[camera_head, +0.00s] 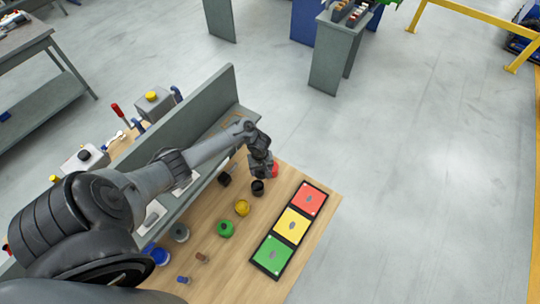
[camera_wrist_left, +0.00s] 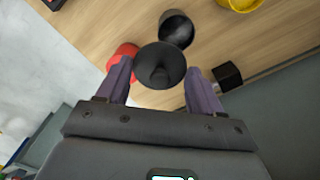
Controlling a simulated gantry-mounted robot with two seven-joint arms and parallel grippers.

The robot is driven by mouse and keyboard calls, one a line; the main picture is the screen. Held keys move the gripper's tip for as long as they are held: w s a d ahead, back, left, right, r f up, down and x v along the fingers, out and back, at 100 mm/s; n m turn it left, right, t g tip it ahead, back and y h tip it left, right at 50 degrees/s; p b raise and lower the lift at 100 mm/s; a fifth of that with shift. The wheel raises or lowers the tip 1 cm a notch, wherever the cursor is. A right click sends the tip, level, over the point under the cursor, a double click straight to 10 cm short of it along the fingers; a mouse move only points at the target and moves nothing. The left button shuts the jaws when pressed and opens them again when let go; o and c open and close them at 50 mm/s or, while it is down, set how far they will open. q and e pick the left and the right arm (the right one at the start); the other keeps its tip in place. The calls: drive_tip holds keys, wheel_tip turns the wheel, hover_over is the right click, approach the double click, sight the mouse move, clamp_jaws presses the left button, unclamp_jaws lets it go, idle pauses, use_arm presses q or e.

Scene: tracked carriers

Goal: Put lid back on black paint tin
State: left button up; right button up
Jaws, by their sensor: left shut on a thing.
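The black paint tin (camera_wrist_left: 176,22) stands open on the wooden bench, its dark inside showing in the left wrist view. It also shows in the head view (camera_head: 257,188), just below my left gripper (camera_head: 264,170). In the left wrist view my left gripper (camera_wrist_left: 160,78) has its fingers either side of the round black lid (camera_wrist_left: 161,57) and is shut on it. My right gripper is not in view.
A red tin (camera_wrist_left: 124,52) is close beside the lid. A black block (camera_wrist_left: 228,76) lies on the other side. Yellow (camera_head: 242,208) and green (camera_head: 225,228) tins stand in the row. A tray with coloured squares (camera_head: 292,224) lies right of them. A grey upright panel (camera_head: 190,115) runs behind.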

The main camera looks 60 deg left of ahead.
use_arm(q)
drive_tip(key=s+f+b, duration=0.1)
drive_tip(key=b, duration=0.1)
drive_tip(key=s+f+b, duration=0.1)
drive_tip(key=f+b, duration=0.1)
drive_tip(key=d+f+b, duration=0.1)
drive_tip(key=f, duration=0.1)
drive_tip(key=shift+s+f+b, duration=0.1)
drive_tip(key=shift+s+b, duration=0.3)
drive_tip(key=shift+f, duration=0.85)
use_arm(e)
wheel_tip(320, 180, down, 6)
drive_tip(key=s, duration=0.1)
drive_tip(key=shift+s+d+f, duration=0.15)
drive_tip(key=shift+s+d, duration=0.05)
use_arm(q)
drive_tip(key=shift+p, duration=0.7)
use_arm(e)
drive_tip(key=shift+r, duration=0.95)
use_arm(q)
drive_tip(key=shift+f+p, duration=0.15)
drive_tip(key=shift+p, duration=0.2)
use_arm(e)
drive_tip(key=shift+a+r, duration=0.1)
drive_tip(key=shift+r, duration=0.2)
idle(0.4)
use_arm(q)
drive_tip(key=shift+p, duration=0.35)
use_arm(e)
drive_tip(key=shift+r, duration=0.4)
